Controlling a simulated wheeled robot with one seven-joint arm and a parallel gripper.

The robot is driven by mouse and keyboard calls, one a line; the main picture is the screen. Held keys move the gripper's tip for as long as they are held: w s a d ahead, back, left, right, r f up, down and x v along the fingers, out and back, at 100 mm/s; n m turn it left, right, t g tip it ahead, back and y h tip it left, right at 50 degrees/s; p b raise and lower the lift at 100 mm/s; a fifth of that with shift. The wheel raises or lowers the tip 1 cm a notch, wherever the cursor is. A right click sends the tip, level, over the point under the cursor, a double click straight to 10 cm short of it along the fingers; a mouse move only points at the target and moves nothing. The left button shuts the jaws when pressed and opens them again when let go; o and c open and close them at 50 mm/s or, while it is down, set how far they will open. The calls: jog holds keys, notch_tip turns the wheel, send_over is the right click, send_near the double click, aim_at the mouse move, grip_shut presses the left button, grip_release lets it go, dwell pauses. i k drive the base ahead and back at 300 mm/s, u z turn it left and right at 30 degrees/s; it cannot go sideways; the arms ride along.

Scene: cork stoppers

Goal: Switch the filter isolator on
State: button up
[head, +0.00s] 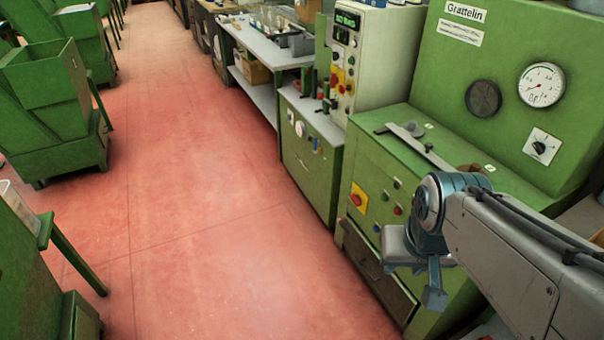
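A green machine cabinet labelled "Grattelin" (465,12) stands at the right. On its upright panel is a black rotary knob on a white plate (541,147), below a round gauge (541,85). On its lower front is a red knob on a yellow plate (357,199), with small buttons beside it. No readable label tells which of these is the filter isolator, and the knobs' settings are too small to read. My gripper (425,272) hangs at the end of my arm in front of the lower cabinet, apart from the knobs. Its finger opening cannot be made out.
A taller control unit with a green display (347,20) and several buttons stands left of the cabinet. A lever (415,140) lies on the cabinet's ledge. A workbench (262,48) runs beyond. Green bins (60,110) stand at the left. The red floor between is clear.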

aim_at(356, 199)
jog(key=u, duration=0.3)
jog(key=i, duration=1.35)
jog(key=z, duration=0.5)
